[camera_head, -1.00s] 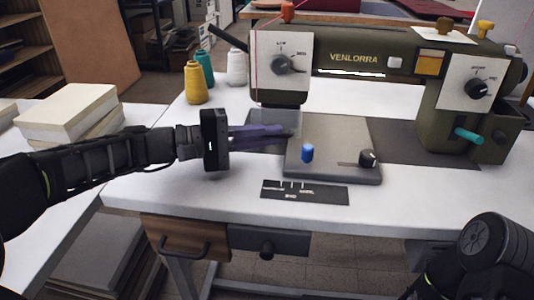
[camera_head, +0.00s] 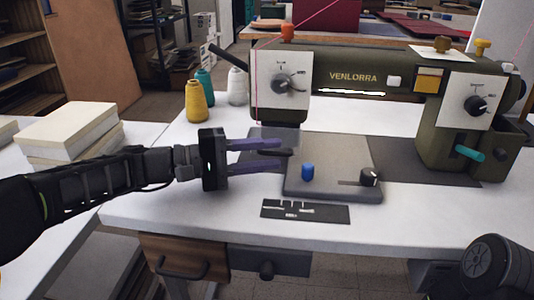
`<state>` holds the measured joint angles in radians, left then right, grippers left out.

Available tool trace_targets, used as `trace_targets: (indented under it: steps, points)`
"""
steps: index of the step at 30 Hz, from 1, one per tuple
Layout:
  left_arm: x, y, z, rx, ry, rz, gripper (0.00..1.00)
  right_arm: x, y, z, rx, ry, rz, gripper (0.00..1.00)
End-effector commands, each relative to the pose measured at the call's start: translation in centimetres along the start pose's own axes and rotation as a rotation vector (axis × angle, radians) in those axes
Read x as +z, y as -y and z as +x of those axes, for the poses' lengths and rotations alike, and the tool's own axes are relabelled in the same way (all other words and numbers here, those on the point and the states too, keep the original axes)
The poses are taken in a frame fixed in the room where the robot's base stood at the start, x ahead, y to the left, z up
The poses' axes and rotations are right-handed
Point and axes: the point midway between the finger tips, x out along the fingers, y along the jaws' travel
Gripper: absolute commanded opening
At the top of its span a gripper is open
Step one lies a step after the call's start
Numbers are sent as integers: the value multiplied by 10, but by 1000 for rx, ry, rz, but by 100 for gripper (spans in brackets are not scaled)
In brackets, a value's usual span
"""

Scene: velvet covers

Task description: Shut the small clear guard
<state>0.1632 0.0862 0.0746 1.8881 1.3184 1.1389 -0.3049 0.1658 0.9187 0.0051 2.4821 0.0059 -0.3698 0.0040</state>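The olive sewing machine (camera_head: 355,77) marked VENLORRA stands on the white table. I cannot make out a clear guard for certain; the needle area under the machine's left head (camera_head: 280,108) is small and partly behind my fingers. My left gripper (camera_head: 279,154) is open just in front of and below that head, over the left edge of the grey bed plate (camera_head: 330,160). Its two purple fingers point right, with a small dark piece showing between them; I cannot tell whether they touch it. My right gripper is out of view.
A blue knob (camera_head: 307,172) and a black knob (camera_head: 370,177) stand up from the bed plate. Yellow (camera_head: 195,100), teal and white thread spools stand behind my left gripper. Stacked pale blocks (camera_head: 70,125) lie at left. The table front is mostly clear.

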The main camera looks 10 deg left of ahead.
Motion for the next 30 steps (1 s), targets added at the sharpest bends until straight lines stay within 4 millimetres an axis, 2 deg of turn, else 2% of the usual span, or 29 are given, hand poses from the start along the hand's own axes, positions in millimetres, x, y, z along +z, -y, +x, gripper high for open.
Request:
trace_targets:
  steps: [15,19,30]
  points:
    - [0,-1,-70,-1,-3,0,31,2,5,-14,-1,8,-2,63]
    - [0,0,-76,0,-1,1,31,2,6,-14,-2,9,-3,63]
    - [0,0,-76,0,-1,1,31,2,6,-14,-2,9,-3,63]
